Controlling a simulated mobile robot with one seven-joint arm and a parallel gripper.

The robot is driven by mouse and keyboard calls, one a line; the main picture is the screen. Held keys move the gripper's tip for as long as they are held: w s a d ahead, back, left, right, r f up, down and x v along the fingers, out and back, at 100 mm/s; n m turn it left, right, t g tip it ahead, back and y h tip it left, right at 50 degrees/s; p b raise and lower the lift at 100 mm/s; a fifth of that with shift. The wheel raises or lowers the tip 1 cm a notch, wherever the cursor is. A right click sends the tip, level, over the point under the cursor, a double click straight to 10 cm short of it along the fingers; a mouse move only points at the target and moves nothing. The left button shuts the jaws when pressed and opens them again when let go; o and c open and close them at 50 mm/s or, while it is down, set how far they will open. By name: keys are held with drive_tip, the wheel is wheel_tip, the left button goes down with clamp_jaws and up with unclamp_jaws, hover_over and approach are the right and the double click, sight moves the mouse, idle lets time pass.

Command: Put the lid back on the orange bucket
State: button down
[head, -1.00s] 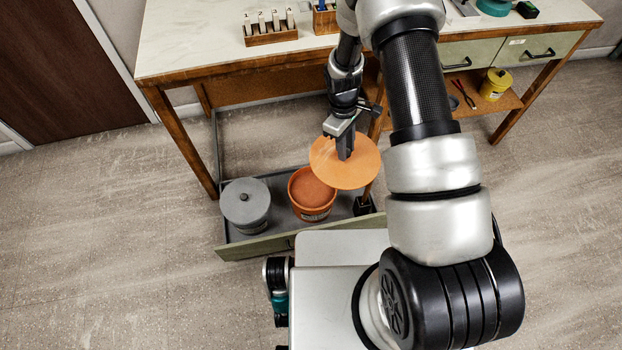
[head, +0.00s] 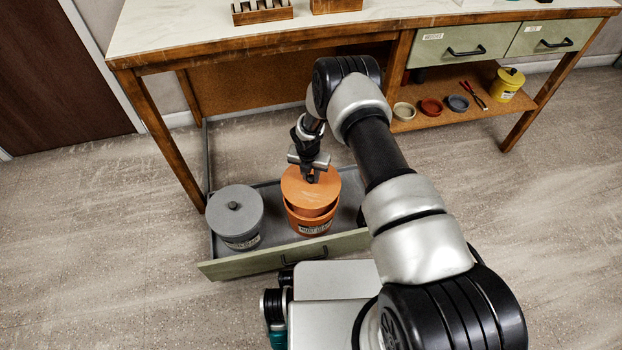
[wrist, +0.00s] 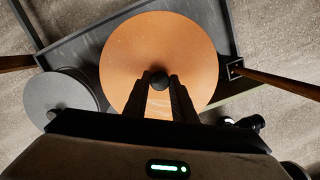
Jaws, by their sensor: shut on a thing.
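The orange bucket (head: 309,226) stands in the pulled-out low drawer, with a label on its front. The round orange lid (head: 303,198) is over the bucket's mouth. It looks a little tilted or raised, and a strip of the bucket's inside shows below its front edge. My gripper (head: 311,176) is above the lid and shut on its dark knob. In the wrist view the lid (wrist: 120,60) fills the middle, with the knob (wrist: 159,80) between my fingers. The lid hides the bucket in that view.
A grey lidded bucket (head: 240,226) stands left of the orange one in the drawer (head: 274,259). The workbench (head: 200,32) is behind. Its shelf (head: 440,112) at right holds small bowls, pliers and a yellow pot (head: 507,85). The floor at left is clear.

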sight(311, 185)
drive_tip(key=shift+f+b, duration=0.9)
drive_tip(key=shift+f, duration=2.15)
drive_tip(key=shift+f, duration=0.15)
drive_tip(key=c, duration=0.9)
unclamp_jaws()
drive_tip(key=shift+r+p, duration=1.85)
drive_tip(key=shift+r, duration=1.65)
